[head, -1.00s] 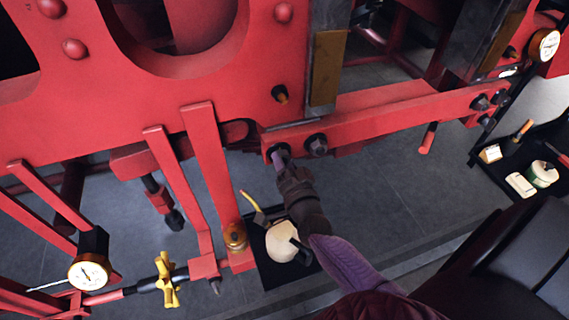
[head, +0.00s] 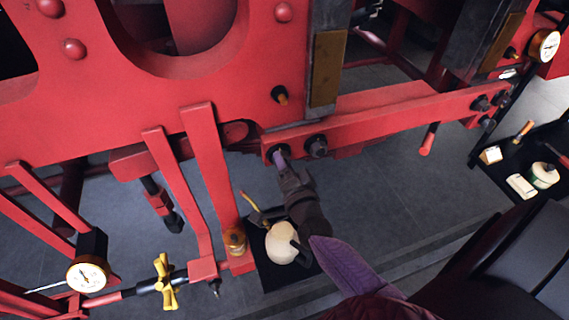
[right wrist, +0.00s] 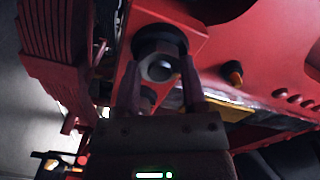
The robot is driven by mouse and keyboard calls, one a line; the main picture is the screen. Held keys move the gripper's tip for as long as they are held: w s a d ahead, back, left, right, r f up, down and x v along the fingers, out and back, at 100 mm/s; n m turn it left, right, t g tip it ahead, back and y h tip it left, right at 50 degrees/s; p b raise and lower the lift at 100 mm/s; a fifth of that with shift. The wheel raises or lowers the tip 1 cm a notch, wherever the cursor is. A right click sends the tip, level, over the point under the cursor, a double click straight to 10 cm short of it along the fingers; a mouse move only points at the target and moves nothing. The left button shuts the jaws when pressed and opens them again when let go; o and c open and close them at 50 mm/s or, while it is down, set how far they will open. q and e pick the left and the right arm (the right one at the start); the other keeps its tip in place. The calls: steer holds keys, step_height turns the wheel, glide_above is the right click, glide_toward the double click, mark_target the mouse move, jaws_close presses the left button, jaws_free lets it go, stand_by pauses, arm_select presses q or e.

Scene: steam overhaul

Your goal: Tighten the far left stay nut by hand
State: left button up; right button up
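The long red stay bar (head: 400,112) runs across the red frame. The far left stay nut (head: 270,153) is a dark nut on its left end, partly covered by my fingers. A second dark nut (head: 317,146) sits just right of it. My right gripper (head: 281,158) reaches up from below. In the right wrist view, the stay nut (right wrist: 160,66) lies between the two fingers of my right gripper (right wrist: 160,85), one on each side and close against it. The fingers appear shut on the nut. Its threads behind are hidden. My left gripper is out of view.
Red upright bars (head: 209,170) stand left of my right gripper. A dark tray (head: 265,268) with a pale round item (head: 282,242) lies below. A gauge (head: 88,273) and yellow wing handle (head: 166,282) are at lower left. The floor (head: 400,180) right of the gripper is open.

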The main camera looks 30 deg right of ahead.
steer(key=o, duration=0.4)
steer(key=v, duration=1)
steer(key=shift+b, duration=0.3)
steer(key=shift+a, duration=0.1)
